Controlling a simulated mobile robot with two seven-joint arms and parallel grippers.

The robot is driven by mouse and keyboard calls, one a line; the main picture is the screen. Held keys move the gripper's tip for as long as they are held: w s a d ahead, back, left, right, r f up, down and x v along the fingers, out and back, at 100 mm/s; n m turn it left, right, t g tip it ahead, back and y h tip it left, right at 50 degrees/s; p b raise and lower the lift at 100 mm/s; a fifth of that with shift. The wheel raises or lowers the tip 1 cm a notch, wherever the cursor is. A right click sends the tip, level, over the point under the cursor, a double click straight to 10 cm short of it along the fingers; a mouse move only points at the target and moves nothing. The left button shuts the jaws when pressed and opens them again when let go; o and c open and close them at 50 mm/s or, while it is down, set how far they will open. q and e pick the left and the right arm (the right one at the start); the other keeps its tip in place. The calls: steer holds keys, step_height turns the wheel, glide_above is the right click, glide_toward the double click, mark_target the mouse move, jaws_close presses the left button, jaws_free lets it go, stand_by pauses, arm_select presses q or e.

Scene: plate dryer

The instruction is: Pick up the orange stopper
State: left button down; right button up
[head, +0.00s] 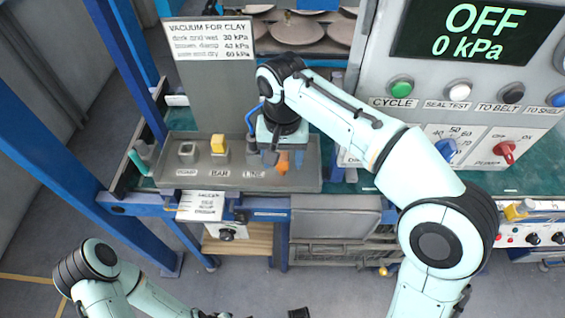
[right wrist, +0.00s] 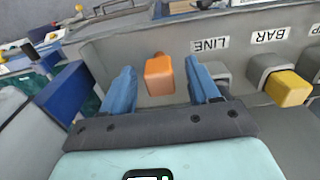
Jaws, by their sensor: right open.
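The orange stopper (head: 283,163) stands at the right part of the grey tray (head: 308,178), just right of the LINE label in the head view. My right gripper (head: 271,158) is over it, pointing down and partly covering it. In the right wrist view the stopper (right wrist: 159,75) is between the two blue fingers (right wrist: 159,67) of the open right gripper, with gaps on both sides. No contact shows. My left arm comes in at the bottom left of the head view; its gripper is largely cut off by the bottom edge.
A yellow stopper (head: 218,144) sits in a grey socket at BAR, left of the orange one. The sign panel (head: 215,80) rises behind the tray. The control cabinet (head: 385,75) stands at the right.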

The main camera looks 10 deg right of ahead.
steer(key=shift+f, duration=0.85)
arm_select(q)
steer(key=shift+s+f, duration=0.1)
steer(key=shift+f, duration=0.15)
arm_select(e)
steer(key=c, duration=1)
steer(key=shift+r, duration=0.1)
